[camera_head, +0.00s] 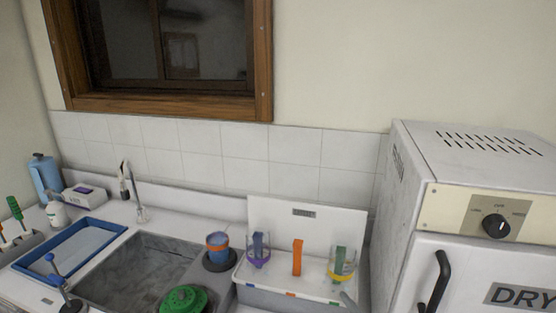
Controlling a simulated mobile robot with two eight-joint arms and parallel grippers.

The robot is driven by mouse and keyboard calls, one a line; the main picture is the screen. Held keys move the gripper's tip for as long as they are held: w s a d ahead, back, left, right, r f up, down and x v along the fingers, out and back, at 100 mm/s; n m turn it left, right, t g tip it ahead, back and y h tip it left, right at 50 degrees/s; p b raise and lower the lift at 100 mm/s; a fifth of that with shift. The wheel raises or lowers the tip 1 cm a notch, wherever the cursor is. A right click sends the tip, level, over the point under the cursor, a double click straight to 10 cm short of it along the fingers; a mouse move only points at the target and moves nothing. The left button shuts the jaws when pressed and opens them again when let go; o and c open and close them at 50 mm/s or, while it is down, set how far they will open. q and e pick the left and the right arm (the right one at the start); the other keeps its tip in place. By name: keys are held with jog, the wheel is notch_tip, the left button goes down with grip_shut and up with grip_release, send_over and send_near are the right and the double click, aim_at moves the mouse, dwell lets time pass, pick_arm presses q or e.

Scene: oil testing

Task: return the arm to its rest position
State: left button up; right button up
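Neither of my arms shows clearly in the head view, and neither gripper is in view. The counter with the grey sink (140,272) fills the lower left and middle. A white rack with a back board (340,224) stands right of the sink. It holds a container with a purple band (258,252), an orange upright piece (297,258) and a container with a yellow band (341,264). A blue cup with an orange rim (217,246) stands on a dark round base left of the rack.
A white drying oven (405,200) with a black handle (436,280) stands at the right. A green round object (183,300) is at the bottom edge. A blue-rimmed tray (70,250), faucet (138,195), white box (85,195) and blue bottle (46,176) are at the left.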

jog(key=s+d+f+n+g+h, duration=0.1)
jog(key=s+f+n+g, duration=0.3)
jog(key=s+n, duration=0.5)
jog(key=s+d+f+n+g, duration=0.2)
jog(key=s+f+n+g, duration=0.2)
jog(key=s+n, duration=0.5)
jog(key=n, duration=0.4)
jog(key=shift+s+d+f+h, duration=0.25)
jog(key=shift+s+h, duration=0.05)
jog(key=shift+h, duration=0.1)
